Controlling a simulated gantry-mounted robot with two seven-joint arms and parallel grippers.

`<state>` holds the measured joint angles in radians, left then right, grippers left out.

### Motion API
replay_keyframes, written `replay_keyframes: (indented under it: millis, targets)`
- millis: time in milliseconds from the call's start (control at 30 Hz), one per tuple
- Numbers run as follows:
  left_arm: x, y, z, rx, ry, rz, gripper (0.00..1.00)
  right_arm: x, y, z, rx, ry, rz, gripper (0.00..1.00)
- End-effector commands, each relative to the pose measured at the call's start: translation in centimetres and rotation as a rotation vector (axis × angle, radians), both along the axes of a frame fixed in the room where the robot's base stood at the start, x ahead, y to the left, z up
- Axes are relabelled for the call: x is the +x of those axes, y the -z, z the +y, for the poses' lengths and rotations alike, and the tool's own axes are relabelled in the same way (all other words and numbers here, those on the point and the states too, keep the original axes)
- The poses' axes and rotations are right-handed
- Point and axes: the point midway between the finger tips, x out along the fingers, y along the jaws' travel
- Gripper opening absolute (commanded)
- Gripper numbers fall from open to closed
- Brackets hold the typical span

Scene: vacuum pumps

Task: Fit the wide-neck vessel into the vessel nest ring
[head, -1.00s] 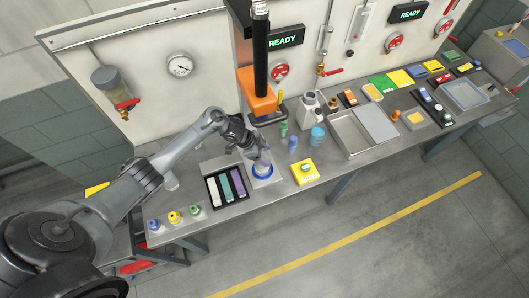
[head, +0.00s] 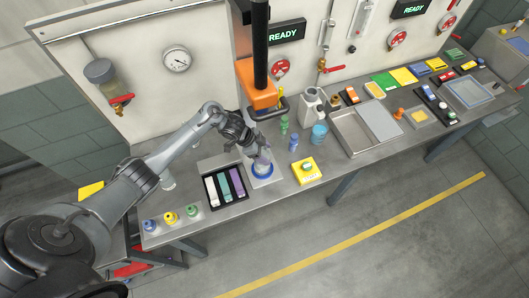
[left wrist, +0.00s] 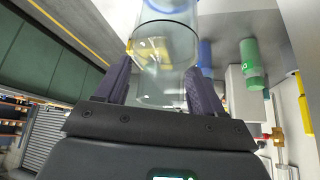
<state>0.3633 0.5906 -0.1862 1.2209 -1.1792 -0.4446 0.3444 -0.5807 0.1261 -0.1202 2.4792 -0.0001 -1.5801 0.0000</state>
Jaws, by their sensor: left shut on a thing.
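The wide-neck vessel (left wrist: 165,62) is clear glass and fills the space between my gripper's fingers in the left wrist view. My left gripper (left wrist: 160,85) is shut on it. In the head view my left gripper (head: 257,150) is over the blue vessel nest ring (head: 263,176), which sits on a light square plate on the bench. The vessel (head: 263,160) shows faintly there between the fingers and the ring. I cannot tell whether its lower end is seated in the ring or just above it. My right gripper is not in view.
A black tray (head: 208,204) with white, green and purple pieces lies just left of the ring. A yellow block (head: 300,178) stands to its right. Green and blue bottles (head: 293,142) stand behind right. An orange-headed column (head: 258,90) rises behind my gripper.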

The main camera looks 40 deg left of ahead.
Motion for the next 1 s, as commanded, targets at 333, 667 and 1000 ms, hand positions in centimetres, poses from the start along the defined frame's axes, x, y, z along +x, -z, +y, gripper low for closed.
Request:
replay_keyframes:
  millis: [333,667,1000]
  targets:
    - [0.0,-0.2,0.0,0.000,0.000,-0.002,0.05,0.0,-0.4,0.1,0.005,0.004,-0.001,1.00]
    - [0.0,0.9,0.0,0.000,0.000,-0.002,0.05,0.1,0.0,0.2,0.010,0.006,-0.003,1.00]
    - [0.0,1.7,0.0,0.001,0.001,-0.002,0.05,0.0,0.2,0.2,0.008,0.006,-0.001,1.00]
